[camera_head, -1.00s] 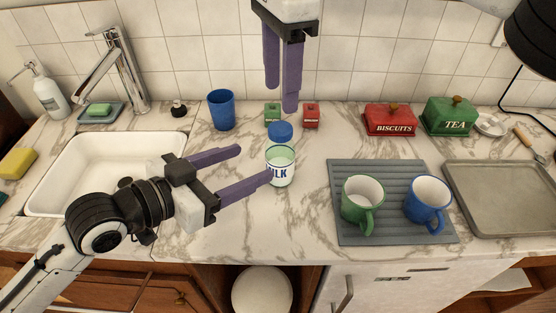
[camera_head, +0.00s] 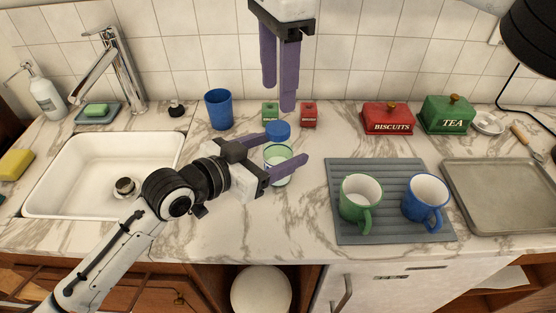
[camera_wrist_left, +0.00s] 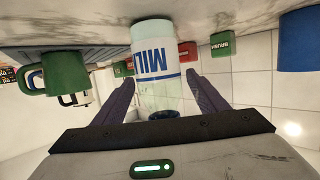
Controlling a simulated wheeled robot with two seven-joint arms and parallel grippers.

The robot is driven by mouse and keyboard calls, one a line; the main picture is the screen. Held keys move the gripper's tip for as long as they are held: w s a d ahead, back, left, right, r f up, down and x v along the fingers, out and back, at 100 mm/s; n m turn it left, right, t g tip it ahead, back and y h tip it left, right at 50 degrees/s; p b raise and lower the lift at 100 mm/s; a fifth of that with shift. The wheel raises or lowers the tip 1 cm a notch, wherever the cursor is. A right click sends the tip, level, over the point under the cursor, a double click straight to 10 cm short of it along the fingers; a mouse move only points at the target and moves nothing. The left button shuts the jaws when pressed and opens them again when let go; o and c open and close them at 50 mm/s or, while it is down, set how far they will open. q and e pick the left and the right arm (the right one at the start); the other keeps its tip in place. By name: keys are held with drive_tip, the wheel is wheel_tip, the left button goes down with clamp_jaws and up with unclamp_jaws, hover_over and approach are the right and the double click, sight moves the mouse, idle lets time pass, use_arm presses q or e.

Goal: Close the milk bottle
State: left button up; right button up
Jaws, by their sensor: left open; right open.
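Contact is unclear. My right gripper (camera_head: 279,97) is open and empty, pointing down above and behind the bottle.
A blue cup (camera_head: 219,110) and small green (camera_head: 270,113) and red (camera_head: 308,115) boxes stand behind. Green (camera_head: 359,202) and blue (camera_head: 426,202) mugs stand on a grey mat (camera_head: 345,235) at right. A sink (camera_head: 70,205) is at left. The counter before the bottle is clear.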

sight(278, 127)
use_arm(q)
clamp_jaws()
use_arm(e)
drive_tip(key=n, duration=1.8)
drive_tip(key=shift+f, duration=4)
